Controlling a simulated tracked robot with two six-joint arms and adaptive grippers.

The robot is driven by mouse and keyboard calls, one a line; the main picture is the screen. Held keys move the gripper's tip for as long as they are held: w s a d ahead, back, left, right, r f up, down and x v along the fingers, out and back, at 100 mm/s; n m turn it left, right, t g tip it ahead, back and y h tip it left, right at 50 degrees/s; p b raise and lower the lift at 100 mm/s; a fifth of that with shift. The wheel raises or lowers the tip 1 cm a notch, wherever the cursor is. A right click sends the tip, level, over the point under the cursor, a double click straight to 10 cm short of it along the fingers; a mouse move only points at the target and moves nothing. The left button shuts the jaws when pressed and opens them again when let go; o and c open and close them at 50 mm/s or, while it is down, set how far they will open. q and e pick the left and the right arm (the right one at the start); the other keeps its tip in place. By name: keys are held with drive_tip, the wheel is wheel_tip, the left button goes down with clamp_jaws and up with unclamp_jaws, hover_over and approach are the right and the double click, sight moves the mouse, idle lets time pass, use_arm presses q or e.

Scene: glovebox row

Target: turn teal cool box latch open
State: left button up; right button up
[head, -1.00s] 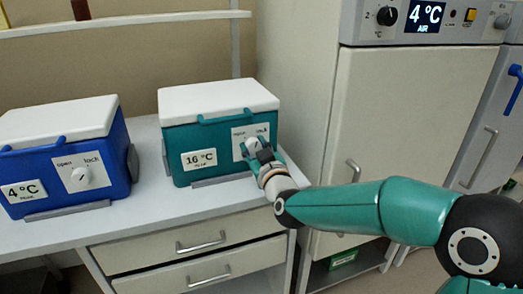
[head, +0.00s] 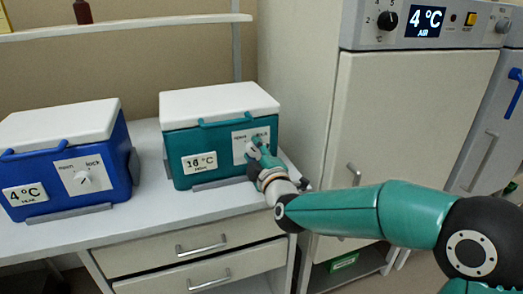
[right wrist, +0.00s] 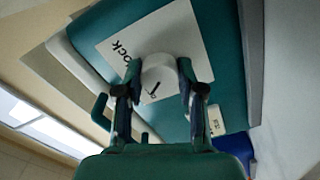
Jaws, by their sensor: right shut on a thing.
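The teal cool box (head: 221,137) with a white lid stands on the bench, with a 16 °C label on its front. Its latch is a white round knob (head: 251,148) on a pale plate at the right of the front face. My right gripper (head: 259,151) is shut on this knob and partly hides it. In the right wrist view the two fingers (right wrist: 160,83) sit on either side of the white knob (right wrist: 159,75). A dark mark shows on the knob's face, and "LOCK" is readable on the plate (right wrist: 118,45). My left gripper is not in view.
A blue cool box (head: 60,150) with its own white knob stands to the left on the white bench (head: 150,205). Drawers (head: 200,240) are below. A tall pale cabinet (head: 410,135) stands close on the right, behind my right arm.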

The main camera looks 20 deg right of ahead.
drive_tip(key=shift+a+f+n, duration=0.15)
drive_tip(key=shift+n, duration=0.75)
drive_tip(key=o, duration=1.1)
drive_tip(key=shift+o, duration=0.2)
drive_tip(key=shift+s, duration=0.1)
drive_tip(key=s, duration=1.1)
drive_tip(key=shift+s+d, duration=0.25)
drive_tip(key=shift+s, duration=0.15)
